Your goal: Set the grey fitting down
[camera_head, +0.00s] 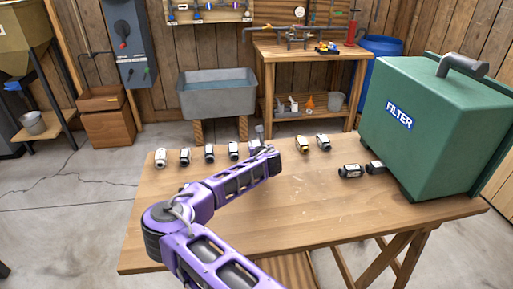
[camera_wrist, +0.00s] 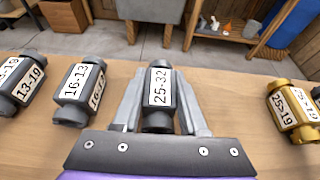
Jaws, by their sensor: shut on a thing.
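The grey fitting (camera_wrist: 160,85), with a white label reading 25-32, is between the two fingers of my gripper (camera_wrist: 160,98) in the wrist view. In the head view my gripper (camera_head: 258,143) is over the back part of the wooden table (camera_head: 290,205), in a gap in the row of fittings. The fitting shows only as a small grey shape (camera_head: 259,131) there, partly hidden by my arm. I cannot tell whether its base touches the table.
Two dark fittings (camera_head: 350,171) lie near the green filter box (camera_head: 430,130). The table's front middle is clear.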

